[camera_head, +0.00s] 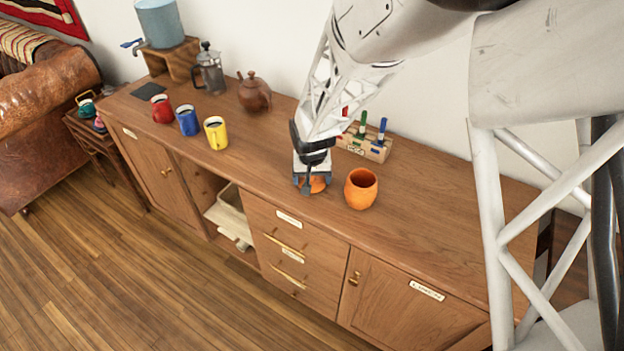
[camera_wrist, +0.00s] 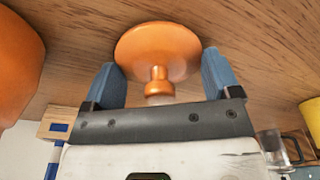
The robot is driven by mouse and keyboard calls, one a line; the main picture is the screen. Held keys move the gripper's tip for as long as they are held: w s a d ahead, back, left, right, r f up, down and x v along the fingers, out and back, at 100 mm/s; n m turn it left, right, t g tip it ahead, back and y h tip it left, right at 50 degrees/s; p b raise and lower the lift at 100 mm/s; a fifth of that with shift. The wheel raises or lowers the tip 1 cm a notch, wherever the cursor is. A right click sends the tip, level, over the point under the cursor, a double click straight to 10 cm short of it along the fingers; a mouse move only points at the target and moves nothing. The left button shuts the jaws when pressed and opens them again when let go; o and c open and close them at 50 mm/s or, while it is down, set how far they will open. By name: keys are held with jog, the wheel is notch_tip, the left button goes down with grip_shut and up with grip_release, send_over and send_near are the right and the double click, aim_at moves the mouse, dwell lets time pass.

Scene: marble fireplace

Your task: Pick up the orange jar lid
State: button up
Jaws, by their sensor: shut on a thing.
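The orange jar lid (camera_head: 318,184) is at my gripper (camera_head: 311,187), over the wooden sideboard top near its front edge. In the wrist view the lid (camera_wrist: 158,45) is a round orange disc with a small knob pointing toward my palm. The blue fingers of my gripper (camera_wrist: 159,72) are shut on it, one at each side. I cannot tell whether it still touches the wood. The open orange jar (camera_head: 361,189) stands upright just right of my gripper; part of it (camera_wrist: 16,65) shows at the left of the wrist view.
A wooden holder (camera_head: 363,146) with coloured handles stands behind the jar. Yellow (camera_head: 217,133), blue (camera_head: 188,120) and red (camera_head: 162,109) mugs, a brown teapot (camera_head: 254,92) and a French press (camera_head: 209,70) stand to the left. The sideboard top (camera_head: 440,205) right of the jar is clear.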

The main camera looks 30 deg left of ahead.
jog(key=shift+r, duration=0.15)
jog(key=shift+r, duration=0.8)
jog(key=shift+s+r, duration=0.1)
jog(key=shift+r, duration=0.85)
jog(key=s+d+r, duration=0.1)
jog(key=s+d, duration=1)
jog(key=shift+d, duration=0.25)
jog(key=shift+r, duration=0.1)
jog(key=shift+w, duration=0.1)
